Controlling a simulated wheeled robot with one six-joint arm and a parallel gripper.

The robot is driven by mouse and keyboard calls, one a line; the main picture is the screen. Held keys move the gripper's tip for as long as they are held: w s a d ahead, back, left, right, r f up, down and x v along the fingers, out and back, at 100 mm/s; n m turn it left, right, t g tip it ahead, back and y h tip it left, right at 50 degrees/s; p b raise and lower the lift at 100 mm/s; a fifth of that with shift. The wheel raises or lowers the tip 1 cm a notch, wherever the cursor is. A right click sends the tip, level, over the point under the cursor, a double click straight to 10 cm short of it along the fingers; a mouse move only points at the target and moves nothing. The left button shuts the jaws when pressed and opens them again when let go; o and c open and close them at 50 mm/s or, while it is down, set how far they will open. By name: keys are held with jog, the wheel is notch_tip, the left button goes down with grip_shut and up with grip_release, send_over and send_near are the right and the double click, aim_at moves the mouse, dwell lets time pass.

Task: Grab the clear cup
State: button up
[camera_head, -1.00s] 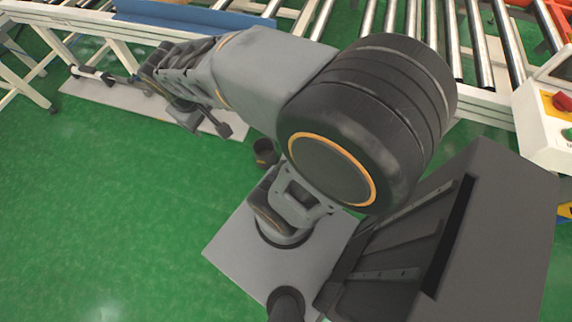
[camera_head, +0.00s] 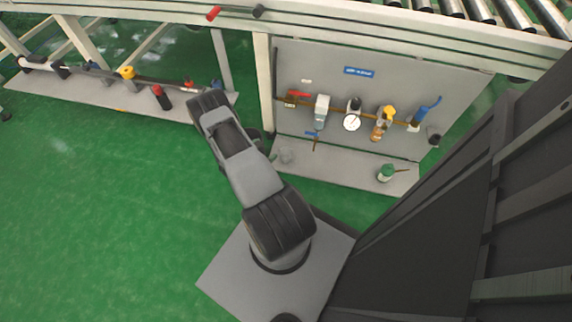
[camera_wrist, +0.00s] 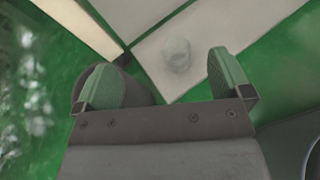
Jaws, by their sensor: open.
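The clear cup (camera_head: 286,155) stands at the left end of a low grey shelf in the head view. In the wrist view the clear cup (camera_wrist: 177,54) sits on the pale board, ahead of and between the finger directions, a little nearer the right finger. My gripper (camera_wrist: 160,85) is open with nothing between its green-padded fingers. The cup is apart from both fingers. In the head view my arm hides most of the gripper.
The shelf (camera_head: 340,178) also bears a green-and-white item (camera_head: 386,173). Behind it, a grey panel (camera_head: 450,75) carries gauges and valves. A dark round container (camera_wrist: 138,88) lies by the left finger.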

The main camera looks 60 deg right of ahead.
jog(key=n+t+b, duration=0.1)
jog(key=n+b, duration=0.1)
send_near(290, 149)
jog(key=b, duration=0.1)
jog(key=d+b, duration=0.1)
jog(key=b, duration=0.1)
jog(key=shift+s+f, duration=0.2)
jog(key=shift+f, duration=0.05)
jog(key=shift+w+b+x, duration=0.15)
jog(key=shift+b+x, duration=0.7)
jog(key=shift+x, duration=0.65)
jog(key=shift+w+b+x, duration=0.15)
jog(key=shift+b+x, duration=0.7)
jog(key=shift+x, duration=0.6)
jog(key=shift+c, duration=0.5)
jog(key=c, duration=0.9)
